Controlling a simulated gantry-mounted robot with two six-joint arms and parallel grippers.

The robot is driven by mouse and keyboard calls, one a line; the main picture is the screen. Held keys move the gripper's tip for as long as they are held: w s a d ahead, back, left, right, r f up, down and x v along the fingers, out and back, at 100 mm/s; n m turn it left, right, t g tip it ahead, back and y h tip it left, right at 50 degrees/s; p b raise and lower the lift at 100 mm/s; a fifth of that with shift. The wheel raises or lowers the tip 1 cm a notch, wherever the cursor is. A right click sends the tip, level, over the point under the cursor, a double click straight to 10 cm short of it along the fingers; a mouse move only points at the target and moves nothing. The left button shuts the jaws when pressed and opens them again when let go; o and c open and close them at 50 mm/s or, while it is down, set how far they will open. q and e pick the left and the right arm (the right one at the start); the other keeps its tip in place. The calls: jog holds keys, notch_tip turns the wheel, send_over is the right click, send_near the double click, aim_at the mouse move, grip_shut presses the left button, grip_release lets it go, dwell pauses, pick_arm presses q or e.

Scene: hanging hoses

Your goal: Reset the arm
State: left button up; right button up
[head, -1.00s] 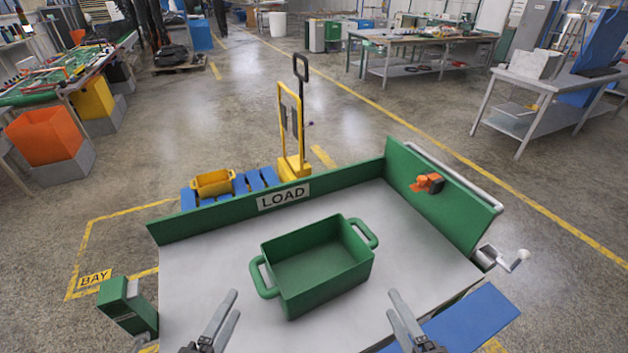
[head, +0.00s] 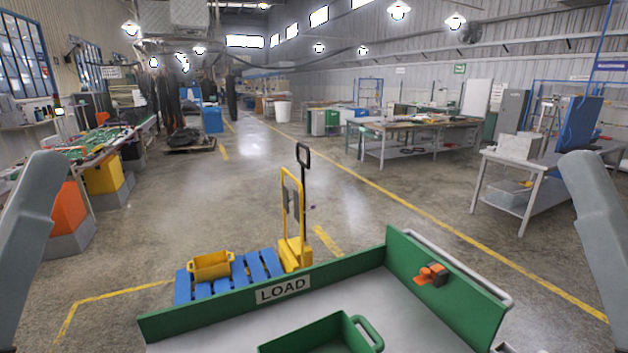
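The head view now looks out over the hall. My two grey arm parts stand upright at the left and right edges. I see no gripper fingers on either side, so I cannot see what the grippers hold. No arm part shows over the table. The green crate with handles (head: 318,337) sits on the grey table top (head: 225,335), cut off by the bottom edge. The table has green walls, and the far one carries a LOAD sign (head: 283,290).
An orange and black device (head: 431,273) is on the table's right wall. Beyond the far wall are a blue pallet (head: 244,270) with a yellow crate (head: 211,266) and a yellow pallet truck (head: 293,252). Workbenches stand farther right. The middle floor is open.

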notch_tip(320, 180, up, 37)
jog(key=p, duration=3.3)
jog(key=shift+y, duration=0.3)
jog(key=shift+w+f, duration=0.1)
jog(key=shift+f, duration=0.1)
